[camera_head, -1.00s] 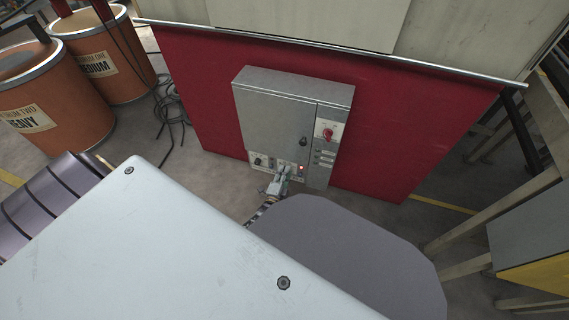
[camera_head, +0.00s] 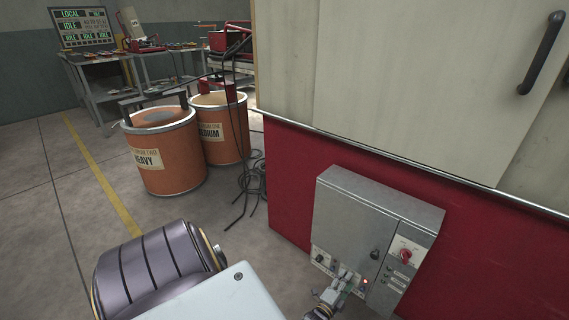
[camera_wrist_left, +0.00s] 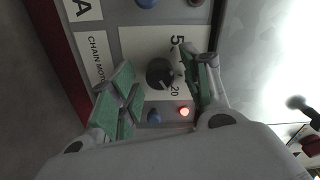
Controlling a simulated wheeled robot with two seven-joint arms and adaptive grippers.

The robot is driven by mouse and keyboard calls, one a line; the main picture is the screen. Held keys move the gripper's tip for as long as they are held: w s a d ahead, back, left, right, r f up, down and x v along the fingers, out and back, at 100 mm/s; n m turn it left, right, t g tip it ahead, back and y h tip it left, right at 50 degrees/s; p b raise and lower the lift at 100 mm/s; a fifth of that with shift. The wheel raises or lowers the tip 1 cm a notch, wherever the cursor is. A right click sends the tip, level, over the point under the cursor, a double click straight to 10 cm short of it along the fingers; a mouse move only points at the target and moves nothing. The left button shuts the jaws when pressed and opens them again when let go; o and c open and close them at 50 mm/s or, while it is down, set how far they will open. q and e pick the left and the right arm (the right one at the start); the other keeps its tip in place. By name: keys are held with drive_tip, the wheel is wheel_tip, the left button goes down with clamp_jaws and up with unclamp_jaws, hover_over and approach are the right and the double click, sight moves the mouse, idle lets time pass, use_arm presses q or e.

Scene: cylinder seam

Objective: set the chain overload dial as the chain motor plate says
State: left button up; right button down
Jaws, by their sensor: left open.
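A grey control box (camera_head: 350,225) hangs on the red panel in the head view. My left gripper (camera_head: 343,280) is at the lower part of its front. In the left wrist view, a dark round dial (camera_wrist_left: 160,73) sits between the open fingers, with a gap visible on the left. Near it I read "5" and "20"; its pointer setting is not clear. A white plate (camera_wrist_left: 97,62) beside it starts "CHAIN MOTO" and is cut off by a finger; I cannot read any value on it. My right gripper is not in view.
A lit red lamp (camera_wrist_left: 184,112) and a blue button (camera_wrist_left: 154,117) are close below the dial. A red rotary switch (camera_head: 405,256) is on the box's right side. Orange drums (camera_head: 165,165) and loose black cables (camera_head: 252,175) are on the floor to the left.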

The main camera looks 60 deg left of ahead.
use_arm(q)
drive_tip(key=shift+n, duration=0.3)
drive_tip(key=shift+a+n+b, duration=0.1)
drive_tip(key=shift+n+b, duration=1.8)
drive_tip(key=shift+n, duration=9.2)
drive_tip(key=shift+n, duration=0.5)
